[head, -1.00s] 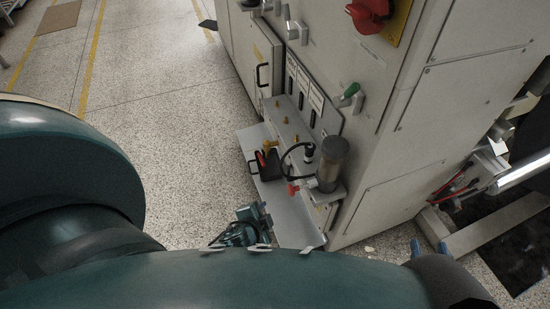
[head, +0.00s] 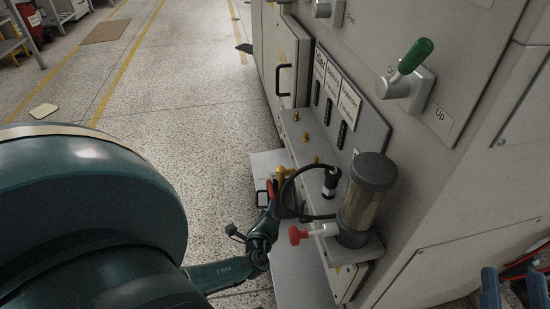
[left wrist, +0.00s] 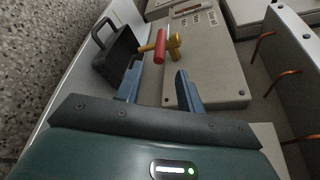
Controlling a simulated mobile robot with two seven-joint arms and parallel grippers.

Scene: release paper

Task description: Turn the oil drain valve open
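A brass-yellow valve (left wrist: 174,45) with a red handle (left wrist: 161,46) stands ahead of my left gripper in the left wrist view. The yellow part (head: 281,173) also shows in the head view. My left gripper (left wrist: 158,68) is open, with its two blue fingers apart and nothing visible between them; the handle is just beyond the fingertips. In the head view my left gripper (head: 271,212) is beside the bench and partly hidden by its own wrist. Another red knob (head: 298,235) sits below a dark-capped cylinder (head: 367,200). My right gripper (head: 514,280) is open at the bottom right corner.
A black-handled box (left wrist: 118,48) lies left of the valve. A black hose (head: 288,184) curves near the left gripper. A green lever (head: 415,56) projects from the grey cabinet (head: 480,180).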

